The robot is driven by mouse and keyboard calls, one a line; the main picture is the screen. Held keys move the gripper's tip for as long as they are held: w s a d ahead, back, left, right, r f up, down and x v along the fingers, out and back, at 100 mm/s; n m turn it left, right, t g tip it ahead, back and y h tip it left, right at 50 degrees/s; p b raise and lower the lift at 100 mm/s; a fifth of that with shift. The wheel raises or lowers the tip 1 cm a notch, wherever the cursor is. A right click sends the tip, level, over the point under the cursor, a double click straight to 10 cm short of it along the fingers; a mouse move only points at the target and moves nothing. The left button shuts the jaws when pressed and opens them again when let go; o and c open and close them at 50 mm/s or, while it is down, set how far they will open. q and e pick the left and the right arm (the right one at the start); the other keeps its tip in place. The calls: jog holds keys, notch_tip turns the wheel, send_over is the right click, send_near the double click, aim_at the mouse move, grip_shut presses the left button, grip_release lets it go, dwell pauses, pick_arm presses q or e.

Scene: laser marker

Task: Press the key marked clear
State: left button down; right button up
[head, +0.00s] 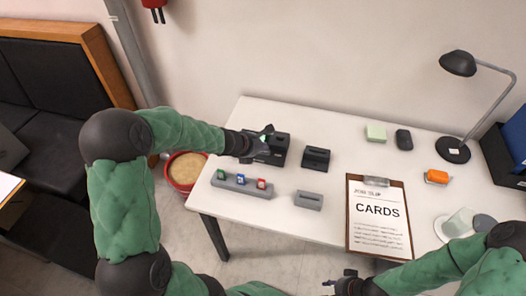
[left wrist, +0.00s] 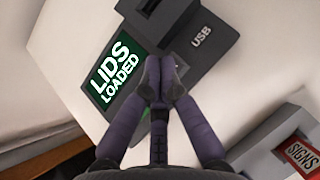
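The dark machine (head: 276,157) stands at the back left of the white table. In the left wrist view its green screen (left wrist: 118,70) reads "LIDS LOADED", beside a grey part marked "USB" (left wrist: 200,45). My left gripper (head: 266,134) is over the machine in the head view. In the left wrist view its fingertips (left wrist: 160,72) are together and empty, at the screen's right edge. No key marked clear is readable; the fingers cover part of the panel, and I cannot tell whether they touch it. My right gripper (head: 342,279) is low, near the table's front edge, its opening unclear.
A grey holder (head: 240,188) carries green, blue and red sticks; the red one reads "SIGNS" (left wrist: 302,155). A black box (head: 316,158), a grey block (head: 308,200) and a clipboard (head: 378,246) marked "CARDS" lie to the right. A lamp (head: 458,64) stands at the far right.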

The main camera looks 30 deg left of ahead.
aim_at(262, 153)
pick_arm(q)
jog(key=shift+f, duration=0.2)
dwell(0.6)
jog(key=shift+f+b, duration=0.25)
jog(key=shift+b, duration=0.25)
jog(key=shift+f, duration=0.35)
dwell(0.5)
jog(key=shift+r, duration=0.1)
dwell(0.3)
jog(key=shift+r+p, duration=0.45)
jog(key=shift+r, duration=0.25)
notch_tip(262, 153, up, 5)
jog(key=p, duration=0.4)
jog(key=shift+p, duration=0.3)
